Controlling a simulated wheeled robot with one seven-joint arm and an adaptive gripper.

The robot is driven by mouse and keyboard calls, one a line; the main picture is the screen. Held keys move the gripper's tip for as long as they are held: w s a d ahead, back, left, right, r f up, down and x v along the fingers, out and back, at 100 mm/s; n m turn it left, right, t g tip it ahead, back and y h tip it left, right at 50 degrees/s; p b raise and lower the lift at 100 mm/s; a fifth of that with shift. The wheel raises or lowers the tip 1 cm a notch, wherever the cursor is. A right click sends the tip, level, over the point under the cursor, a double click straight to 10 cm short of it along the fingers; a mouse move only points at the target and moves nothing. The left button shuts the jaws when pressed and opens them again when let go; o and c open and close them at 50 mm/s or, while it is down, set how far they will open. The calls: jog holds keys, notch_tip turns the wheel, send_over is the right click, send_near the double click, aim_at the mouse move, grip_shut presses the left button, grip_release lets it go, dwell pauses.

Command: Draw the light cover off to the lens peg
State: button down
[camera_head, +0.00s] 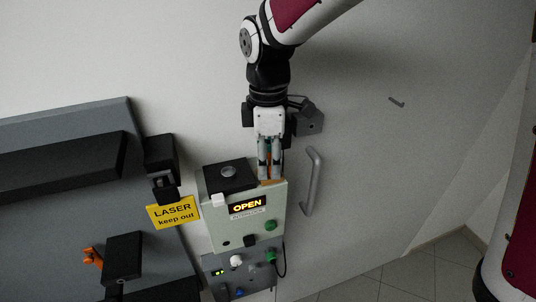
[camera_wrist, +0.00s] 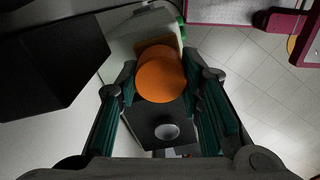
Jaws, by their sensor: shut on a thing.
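My gripper (camera_head: 270,174) points down at the right rear of the pale green box with the lit OPEN sign (camera_head: 247,206). It is shut on an orange round piece, apparently the light cover, whose disc (camera_wrist: 160,76) shows between the green finger pads in the wrist view. In the head view the fingers hide most of it. A tan-orange patch (camera_head: 271,182) shows at the box top by the fingertips. A clear dome (camera_head: 228,172) sits on the box's black top plate and also shows in the wrist view (camera_wrist: 167,131). I cannot tell which thing is the lens peg.
A grey door handle (camera_head: 312,181) stands close to the right of my gripper. A small grey hook (camera_head: 397,102) is farther right on the pale panel. A yellow LASER sign (camera_head: 173,212) and black mounts are left of the box. The panel right of the handle is mostly clear.

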jog(key=c, duration=1)
grip_release()
jog(key=shift+f, duration=0.15)
jog(key=shift+c, duration=0.2)
notch_tip(320, 180, up, 16)
jog(key=p, duration=0.1)
jog(key=shift+p, duration=0.3)
jog(key=s+d+f+m+t+b, duration=0.1)
jog(key=s+d+f+m+t, duration=0.1)
jog(key=s+d+m, duration=0.6)
jog(key=s+d+f+m+t+b, duration=0.2)
jog(key=s+d+f+m, duration=0.3)
jog(key=m, duration=0.5)
jog(key=s+d+t, duration=0.1)
jog(key=s+d, duration=0.1)
jog(key=d, duration=0.1)
jog(key=shift+s+d+t, duration=0.15)
jog(key=shift+s+t, duration=0.15)
jog(key=shift+s, duration=0.1)
